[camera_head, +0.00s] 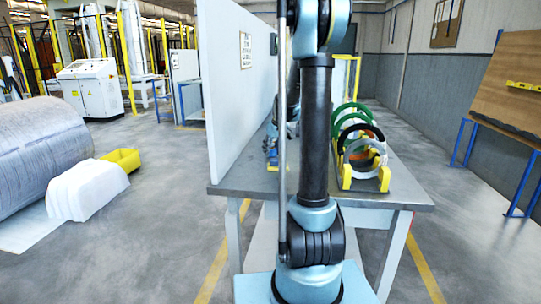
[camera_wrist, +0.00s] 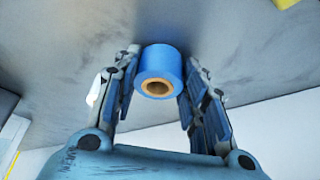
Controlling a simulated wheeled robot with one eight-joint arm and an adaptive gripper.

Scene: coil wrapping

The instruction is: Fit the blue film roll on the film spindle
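In the wrist view, the blue film roll (camera_wrist: 160,62) stands on the grey tabletop, its brown core end facing the camera. My gripper (camera_wrist: 164,56) is open, with one finger on each side of the roll. Narrow gaps show between the fingers and the roll's sides. In the head view my arm covers the middle of the table, and I cannot make out the roll or my fingertips there. I cannot identify the film spindle in either view.
The table (camera_head: 400,190) holds a yellow rack (camera_head: 346,176) with several rings, green, black and white, at right. A tall white panel (camera_head: 226,100) stands along its left side. Small blue items (camera_head: 271,146) sit beside the panel. A large wrapped coil (camera_head: 40,150) lies at far left.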

